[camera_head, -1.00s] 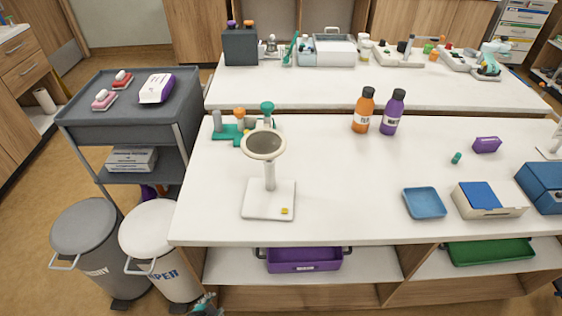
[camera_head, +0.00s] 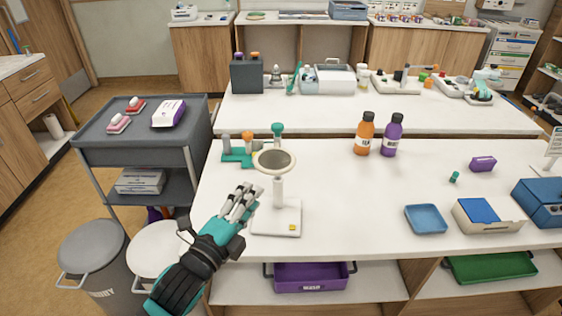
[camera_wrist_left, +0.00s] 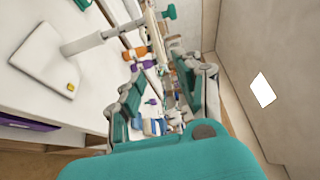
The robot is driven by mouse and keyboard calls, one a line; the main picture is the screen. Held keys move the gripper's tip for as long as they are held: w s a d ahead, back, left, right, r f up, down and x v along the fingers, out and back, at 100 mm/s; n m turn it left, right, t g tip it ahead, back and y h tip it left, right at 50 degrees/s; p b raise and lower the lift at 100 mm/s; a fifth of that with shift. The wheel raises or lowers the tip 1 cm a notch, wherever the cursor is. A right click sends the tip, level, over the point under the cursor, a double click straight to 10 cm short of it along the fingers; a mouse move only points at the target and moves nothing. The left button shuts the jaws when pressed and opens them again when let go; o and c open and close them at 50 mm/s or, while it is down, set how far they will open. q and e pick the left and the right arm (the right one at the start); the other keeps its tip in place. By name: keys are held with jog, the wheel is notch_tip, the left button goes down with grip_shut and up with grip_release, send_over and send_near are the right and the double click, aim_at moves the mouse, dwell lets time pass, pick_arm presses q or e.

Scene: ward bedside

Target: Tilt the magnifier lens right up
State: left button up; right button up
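The magnifier stands on the near table. It has a white square base (camera_head: 277,219), a white post (camera_head: 279,192) and a round lens (camera_head: 275,161) in a cream ring. The lens face shows as an oval from above, tilted on top of the post. My left gripper (camera_head: 246,202) is just left of the post, below the lens, with no clear contact. In the left wrist view its two fingers (camera_wrist_left: 165,82) are spread apart with nothing between them. The magnifier base (camera_wrist_left: 45,72) is at left there, and the lens ring (camera_wrist_left: 151,25) shows nearly edge-on at the top. My right gripper is not in view.
A teal rack (camera_head: 237,154) with several upright items stands behind the magnifier. Orange (camera_head: 365,134) and purple (camera_head: 393,136) bottles stand farther right. A blue tray (camera_head: 425,219) lies at right. The tabletop between magnifier and tray is clear. A grey cart (camera_head: 140,145) stands at left.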

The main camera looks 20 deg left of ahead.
pick_arm(q)
jog(key=p, duration=0.3)
send_near(290, 152)
jog(key=x, duration=0.5)
jog(key=shift+w+f, duration=0.3)
jog(key=shift+a, duration=0.1)
grip_shut()
